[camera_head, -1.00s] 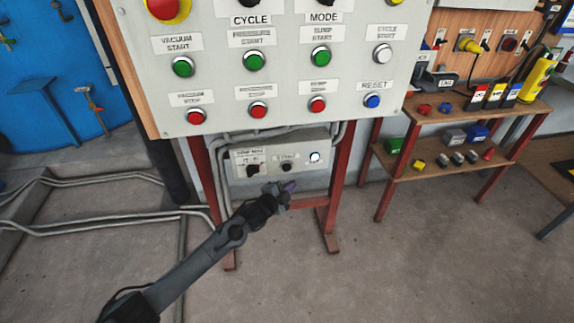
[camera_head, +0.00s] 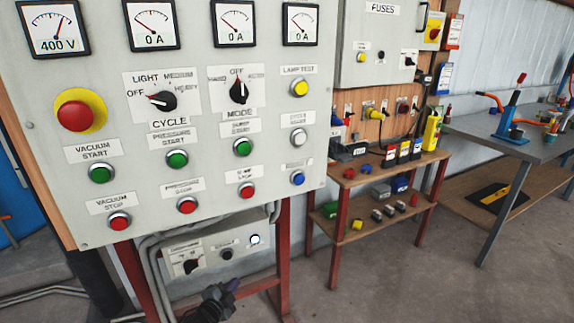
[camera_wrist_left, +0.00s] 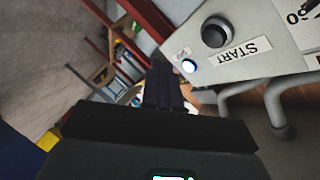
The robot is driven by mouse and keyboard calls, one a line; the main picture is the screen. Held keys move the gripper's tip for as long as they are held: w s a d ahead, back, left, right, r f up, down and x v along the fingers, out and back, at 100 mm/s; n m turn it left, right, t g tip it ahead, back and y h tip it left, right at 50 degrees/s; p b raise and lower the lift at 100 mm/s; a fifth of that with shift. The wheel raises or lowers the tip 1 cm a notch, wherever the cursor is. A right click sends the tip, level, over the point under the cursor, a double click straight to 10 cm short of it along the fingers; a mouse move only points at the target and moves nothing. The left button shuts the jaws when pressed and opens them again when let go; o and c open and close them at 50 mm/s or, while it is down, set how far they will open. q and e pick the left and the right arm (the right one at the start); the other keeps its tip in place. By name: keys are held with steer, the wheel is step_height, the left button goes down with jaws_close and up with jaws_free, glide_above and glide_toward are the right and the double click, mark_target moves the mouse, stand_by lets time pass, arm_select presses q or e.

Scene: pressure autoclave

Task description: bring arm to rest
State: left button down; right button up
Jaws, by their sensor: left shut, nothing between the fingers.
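My left gripper (camera_head: 222,294) shows at the bottom of the head view, low in front of the small lower control box (camera_head: 215,252). Its fingers are together with nothing between them. In the left wrist view my left gripper (camera_wrist_left: 165,88) points past the control box (camera_wrist_left: 250,50), apart from it as far as I can tell. That box carries a black knob (camera_wrist_left: 215,32), a START label and a lit white button (camera_wrist_left: 189,66). My right gripper is in no view.
The large grey control panel (camera_head: 60,190) with meters, knobs and buttons stands above the small box on red legs (camera_head: 284,240). To the right are a wooden shelf (camera_head: 360,180) with small parts and a grey workbench (camera_head: 480,130). The floor between them is clear.

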arm_select(q)
steer(key=s+d+f+n+g+p, duration=0.1)
steer(key=s+d+f+p, duration=0.2)
steer(key=s, duration=0.4)
steer(key=s+d+f+n+g+p, duration=0.1)
steer(key=s+d+f+p, duration=0.15)
steer(key=s, duration=0.45)
steer(key=s+d+f+g+p, duration=0.1)
steer(key=s+d+f+p, duration=0.2)
steer(key=s, duration=0.4)
steer(key=s+a+r+n+g+y+p, duration=0.1)
steer(key=s+r+n+g+p, duration=0.15)
steer(key=s+r, duration=0.4)
steer(key=s+a+r+n+g+p, duration=0.1)
steer(key=s+r+n+p, duration=0.25)
steer(key=s, duration=0.55)
steer(key=s+a+r+n+g+y+p, duration=0.15)
steer(key=s+a+r+n+g, duration=0.35)
steer(key=s+r, duration=0.6)
step_height(320, 180, up, 39)
steer(key=p, duration=3.8)
steer(key=shift+w+a+m+y, duration=0.35)
steer(key=shift+a+m+y, duration=0.05)
steer(key=shift+a+y, duration=0.05)
steer(key=shift+t, duration=0.25)
